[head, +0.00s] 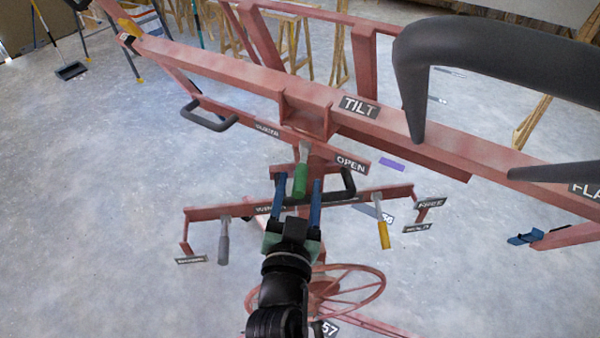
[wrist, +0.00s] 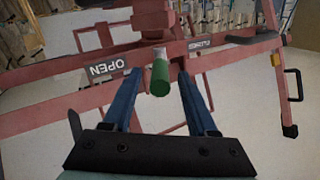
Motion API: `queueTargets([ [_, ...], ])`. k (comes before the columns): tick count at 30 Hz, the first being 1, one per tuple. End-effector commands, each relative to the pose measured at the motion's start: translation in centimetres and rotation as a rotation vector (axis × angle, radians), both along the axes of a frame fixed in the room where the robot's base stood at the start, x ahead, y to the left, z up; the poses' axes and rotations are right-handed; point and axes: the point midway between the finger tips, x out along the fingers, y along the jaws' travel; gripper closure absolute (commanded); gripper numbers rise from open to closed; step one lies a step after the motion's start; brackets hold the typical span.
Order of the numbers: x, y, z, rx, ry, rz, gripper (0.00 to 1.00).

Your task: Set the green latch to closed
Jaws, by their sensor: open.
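The green latch (head: 300,181) is a short lever with a green grip, hanging from a red bar of the panel lift. It also shows in the wrist view (wrist: 160,77). An OPEN label (head: 351,164) is on the bar to its right in the head view; a second label (head: 267,130), too small to read surely, is to its left. The grip hangs between the two labels. My gripper (head: 299,179) is open, its blue fingers on either side of the green grip in both views. I cannot tell whether either finger touches it.
A black handle (head: 345,188) is just right of my fingers. A grey-handled lever (head: 223,243) and a yellow-handled lever (head: 383,233) hang on the lower crossbar. A TILT beam (head: 360,106) and large dark handle (head: 410,75) are above. Open floor lies left.

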Motion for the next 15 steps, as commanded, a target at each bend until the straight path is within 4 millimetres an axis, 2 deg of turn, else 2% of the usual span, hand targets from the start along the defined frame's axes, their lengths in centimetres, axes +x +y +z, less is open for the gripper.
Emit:
queueTargets([
  [6,1.5,-0.1,0.1,0.000,-0.001,0.000,0.42],
  [15,1.6,-0.2,0.0,0.000,0.000,0.000,0.42],
])
